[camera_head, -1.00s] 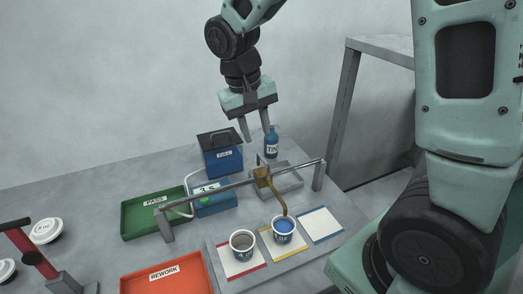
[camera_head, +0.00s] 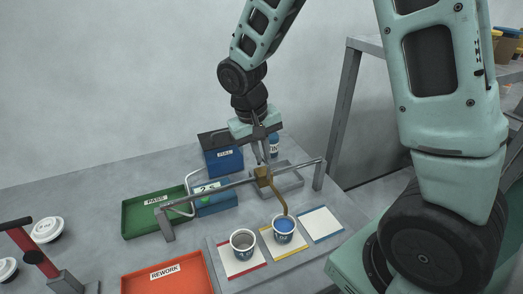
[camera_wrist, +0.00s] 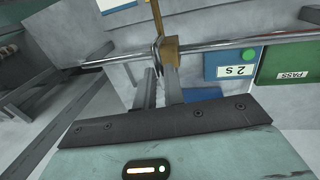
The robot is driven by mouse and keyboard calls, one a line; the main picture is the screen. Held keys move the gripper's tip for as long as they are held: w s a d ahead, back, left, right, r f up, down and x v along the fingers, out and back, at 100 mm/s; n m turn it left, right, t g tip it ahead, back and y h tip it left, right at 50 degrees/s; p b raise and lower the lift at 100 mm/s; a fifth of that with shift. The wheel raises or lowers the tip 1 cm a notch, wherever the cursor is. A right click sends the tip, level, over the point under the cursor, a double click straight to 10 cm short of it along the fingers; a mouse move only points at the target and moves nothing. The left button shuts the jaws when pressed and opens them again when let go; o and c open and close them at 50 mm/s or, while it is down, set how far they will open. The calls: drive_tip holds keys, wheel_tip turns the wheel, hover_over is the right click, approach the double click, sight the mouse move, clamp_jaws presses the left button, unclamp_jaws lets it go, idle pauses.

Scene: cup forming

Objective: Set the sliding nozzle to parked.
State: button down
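The sliding nozzle has a brass carriage (camera_head: 263,177) on a silver rail (camera_head: 232,184), with a curved spout (camera_head: 281,204) hanging over the middle cup (camera_head: 283,229), which shows blue inside. In the wrist view the brass carriage (camera_wrist: 168,47) and the rail (camera_wrist: 225,44) lie just beyond my fingertips. My gripper (camera_head: 264,158) points down just above and behind the carriage. Its fingers (camera_wrist: 160,75) are close together with a narrow gap. Whether they grip or touch the carriage's upright piece is unclear.
A blue box reading "2 S" (camera_head: 216,203) sits left behind the rail. A second cup (camera_head: 243,243) stands on the red-edged card; the blue-edged card (camera_head: 320,224) is bare. The green PASS tray (camera_head: 138,216), orange REWORK tray (camera_head: 157,288) and FULL box (camera_head: 224,161) are left.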

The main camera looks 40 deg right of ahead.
drive_tip(key=shift+a, duration=0.15)
drive_tip(key=w+a, duration=0.1)
drive_tip(key=a, duration=0.6)
drive_tip(key=w+a+p, duration=0.1)
drive_tip(key=w+a, duration=0.1)
drive_tip(key=a, duration=0.6)
drive_tip(key=w+a, duration=0.1)
drive_tip(key=a, duration=0.6)
drive_tip(key=shift+w+a+p, duration=0.3)
drive_tip(key=shift+w+a, duration=0.05)
drive_tip(key=c, duration=1.5)
unclamp_jaws()
drive_tip(key=shift+a, duration=0.15)
drive_tip(key=shift+r, duration=0.2)
drive_tip(key=a+r, duration=0.1)
drive_tip(key=r, duration=0.4)
drive_tip(key=a+r+b, duration=0.1)
drive_tip(key=r, duration=0.5)
drive_tip(key=a+r, duration=0.1)
drive_tip(key=r, duration=0.4)
drive_tip(key=shift+w+r, duration=0.35)
drive_tip(key=shift+r, duration=0.05)
